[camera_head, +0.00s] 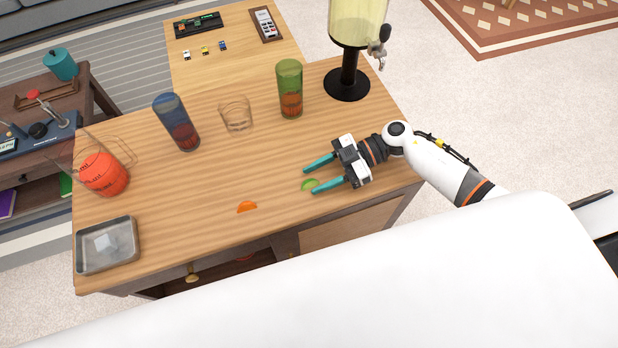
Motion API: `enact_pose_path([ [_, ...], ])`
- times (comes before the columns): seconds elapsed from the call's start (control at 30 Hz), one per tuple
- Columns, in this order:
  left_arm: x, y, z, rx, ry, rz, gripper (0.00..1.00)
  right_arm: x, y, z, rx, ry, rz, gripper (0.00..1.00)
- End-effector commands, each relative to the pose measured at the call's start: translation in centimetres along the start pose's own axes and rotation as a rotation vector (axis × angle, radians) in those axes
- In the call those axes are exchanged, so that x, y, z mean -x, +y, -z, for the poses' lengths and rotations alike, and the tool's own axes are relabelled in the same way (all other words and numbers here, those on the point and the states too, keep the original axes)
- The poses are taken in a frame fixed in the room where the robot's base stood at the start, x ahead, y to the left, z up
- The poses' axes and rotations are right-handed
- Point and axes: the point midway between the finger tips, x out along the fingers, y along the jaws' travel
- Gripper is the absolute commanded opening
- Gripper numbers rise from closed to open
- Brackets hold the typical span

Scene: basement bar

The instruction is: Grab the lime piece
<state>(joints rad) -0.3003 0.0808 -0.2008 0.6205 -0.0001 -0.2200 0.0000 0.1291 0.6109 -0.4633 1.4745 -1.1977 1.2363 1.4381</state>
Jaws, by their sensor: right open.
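The lime piece (309,184) is a small green wedge lying on the wooden table near its front right. My right gripper (310,181) reaches in from the right, low over the table, with its two teal fingers pointing left. The fingers are open. The lime piece shows between the fingertips, close to the front finger; I cannot tell whether they touch. My left gripper is not in view.
An orange slice (246,206) lies left of the lime. Behind stand a green glass (290,89), a clear glass (236,115), a blue glass (177,122) and a drink dispenser (348,84). A metal tray (107,269) and a red container (104,174) are left.

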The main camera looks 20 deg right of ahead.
Motion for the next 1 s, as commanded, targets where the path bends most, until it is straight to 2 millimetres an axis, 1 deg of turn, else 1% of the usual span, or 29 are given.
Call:
enact_pose_path([
  [0.07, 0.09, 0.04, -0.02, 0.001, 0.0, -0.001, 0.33, -0.32, 0.0, -0.02, -0.001, 0.0, 0.001, 0.44],
  [0.23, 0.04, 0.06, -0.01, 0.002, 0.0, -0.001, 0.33, -0.33, -0.01, 0.05, 0.0, 0.001, 0.001, 0.44],
  [0.27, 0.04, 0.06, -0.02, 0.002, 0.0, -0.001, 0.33, -0.33, -0.01, 0.05, 0.0, 0.001, 0.001, 0.42],
  [0.5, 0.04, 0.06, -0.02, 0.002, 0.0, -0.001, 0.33, -0.3, -0.01, 0.04, 0.0, 0.0, 0.001, 0.03],
  [0.53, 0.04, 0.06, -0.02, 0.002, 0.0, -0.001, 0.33, -0.3, -0.01, 0.04, 0.0, 0.0, 0.001, 0.0],
  [1.0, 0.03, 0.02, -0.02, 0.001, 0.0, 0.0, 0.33, -0.26, -0.02, -0.03, 0.0, 0.001, 0.001, 0.0],
])
